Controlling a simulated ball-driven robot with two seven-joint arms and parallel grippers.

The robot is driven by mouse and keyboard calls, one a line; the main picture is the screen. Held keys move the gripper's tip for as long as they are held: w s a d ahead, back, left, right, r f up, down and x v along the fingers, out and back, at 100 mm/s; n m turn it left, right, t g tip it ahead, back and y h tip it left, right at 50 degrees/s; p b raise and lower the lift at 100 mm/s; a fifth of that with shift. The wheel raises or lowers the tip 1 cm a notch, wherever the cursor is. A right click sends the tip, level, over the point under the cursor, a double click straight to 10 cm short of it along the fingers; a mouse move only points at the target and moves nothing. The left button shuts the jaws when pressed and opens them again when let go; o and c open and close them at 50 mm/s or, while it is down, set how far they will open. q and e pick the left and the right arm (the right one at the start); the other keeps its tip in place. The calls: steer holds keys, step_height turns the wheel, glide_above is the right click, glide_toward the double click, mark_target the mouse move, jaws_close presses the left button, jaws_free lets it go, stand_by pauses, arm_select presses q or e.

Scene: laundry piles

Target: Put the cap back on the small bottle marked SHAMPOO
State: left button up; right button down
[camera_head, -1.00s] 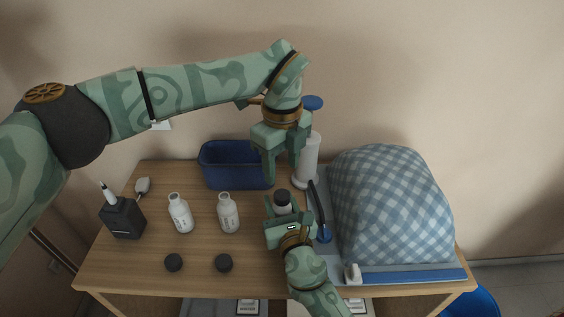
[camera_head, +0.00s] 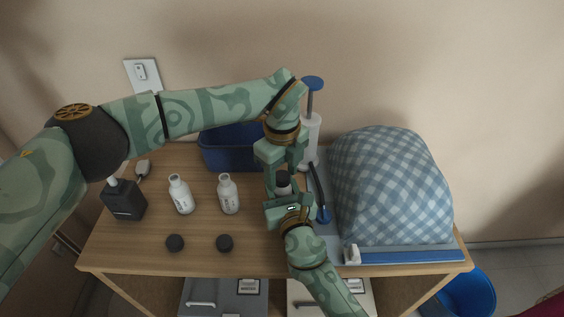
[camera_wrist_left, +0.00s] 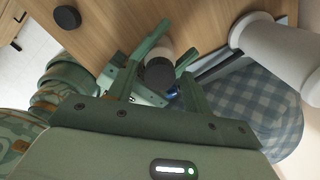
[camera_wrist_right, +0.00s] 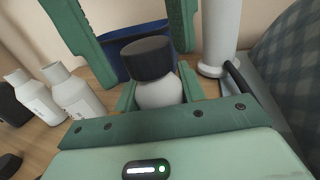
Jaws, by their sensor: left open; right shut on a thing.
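My right gripper (camera_head: 286,200) is shut on a white bottle (camera_wrist_right: 160,92) with a dark cap (camera_wrist_right: 147,58) on its neck; the bottle is upright or nearly so. The cap also shows in the left wrist view (camera_wrist_left: 158,73). My left gripper (camera_head: 281,184) is open above, its fingers on either side of the cap. Two white bottles without caps stand on the table, a left one (camera_head: 181,195) and a middle one (camera_head: 228,194). Two dark caps, a left one (camera_head: 175,243) and a right one (camera_head: 224,243), lie in front of them. I cannot read the labels.
A dark blue bin (camera_head: 225,150) stands behind the bottles. A white pump dispenser with a blue top (camera_head: 312,83) is behind my grippers. A blue checked cloth mound (camera_head: 390,185) fills the right. A black box (camera_head: 124,200) is at the left. The front left table is mostly clear.

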arm_select(q)
steer(key=c, duration=1)
steer(key=m, duration=1.1)
steer(key=shift+m, duration=0.3)
steer(key=m, duration=0.5)
steer(key=shift+m, duration=0.4)
steer(key=m, duration=0.3)
steer(key=shift+f+m, duration=0.1)
steer(key=shift+m, duration=0.3)
steer(key=o, duration=1.1)
steer(key=shift+c, duration=0.2)
